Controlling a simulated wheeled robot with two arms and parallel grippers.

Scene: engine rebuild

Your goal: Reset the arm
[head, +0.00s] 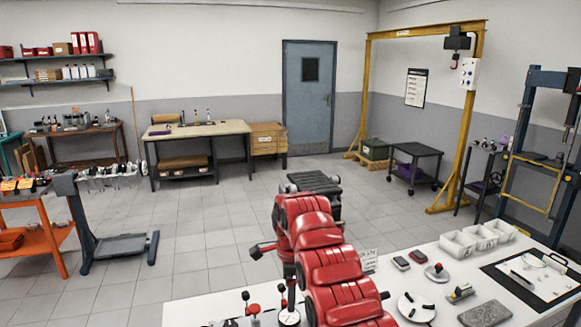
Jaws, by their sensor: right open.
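My right arm, red and ribbed, reaches up and away from the bottom centre of the head view, over the near edge of the white workbench. My right gripper (315,184) is the dark part at its far end. It is open, points away from me and appears empty, with open floor behind it. My arm links hide part of the bench and the floor. My left gripper does not show.
The white workbench (405,262) carries white bins (458,245), a round white plate (416,307), a dark mat (535,279) and small red-knobbed parts. A yellow gantry (425,29), a dark cart (414,151) and an orange bench (35,202) stand beyond. The tiled middle floor is clear.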

